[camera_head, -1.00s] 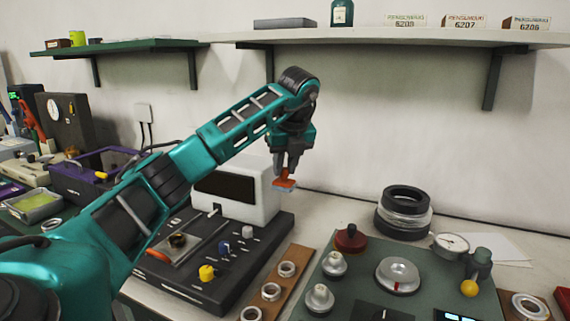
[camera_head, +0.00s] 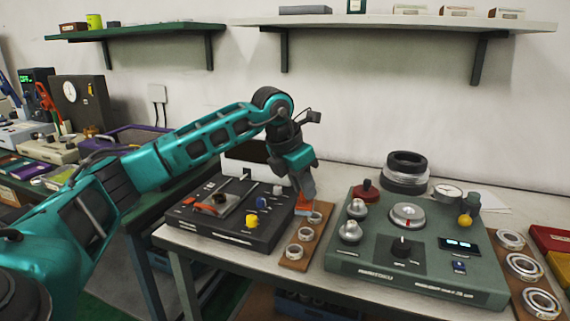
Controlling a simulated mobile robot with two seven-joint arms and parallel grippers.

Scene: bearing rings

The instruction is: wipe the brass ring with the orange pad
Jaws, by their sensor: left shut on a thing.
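My left gripper (camera_head: 305,190) is shut on the orange pad (camera_head: 304,203) and holds it at the far end of a wooden strip (camera_head: 292,264). Three small rings lie in a row on this strip: a far ring (camera_head: 316,217), a middle ring (camera_head: 305,233) and a near ring (camera_head: 294,251). The pad is just left of the far ring; I cannot tell whether they touch. The rings look pale and metallic, and I cannot tell which is brass. My right gripper is out of view.
A black control box (camera_head: 236,222) with coloured knobs stands left of the strip. A green machine (camera_head: 420,262) with a dial and knobs stands right of it. Larger bearing rings (camera_head: 524,267) lie on a board at far right. Shelves (camera_head: 400,22) hang above.

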